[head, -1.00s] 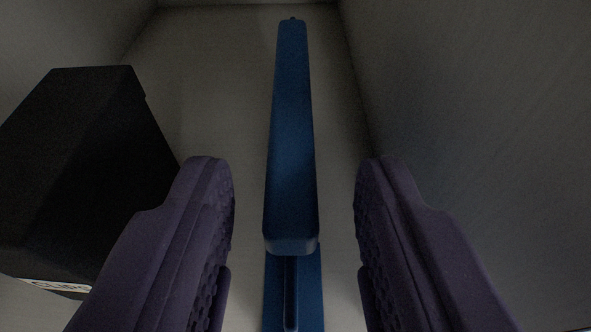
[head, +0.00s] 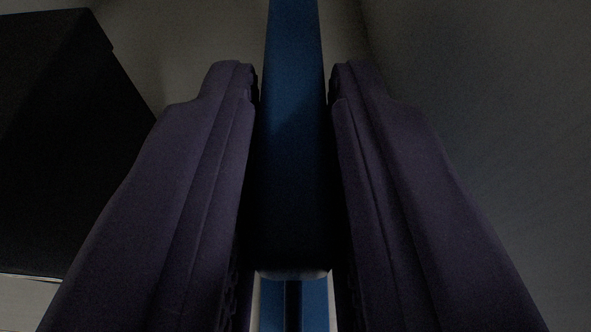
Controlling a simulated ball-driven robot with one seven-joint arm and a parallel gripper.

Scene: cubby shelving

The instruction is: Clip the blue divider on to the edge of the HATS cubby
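The blue divider (head: 292,160) is a long narrow bar running up the middle of the head view, and its far end is cut off at the top edge. A lower blue part of it shows below its near end, at the bottom of the view. My gripper (head: 293,85) has its two dark purple fingers pressed close along the left and right sides of the divider, with almost no gap. The finger pads' contact faces are mostly hidden. No HATS label can be read, so I cannot tell which cubby is the HATS one.
A black box (head: 60,140) stands close on the left, beside my left finger. A grey wall (head: 480,120) rises on the right. A pale surface (head: 150,45) lies behind the divider. The view is dark.

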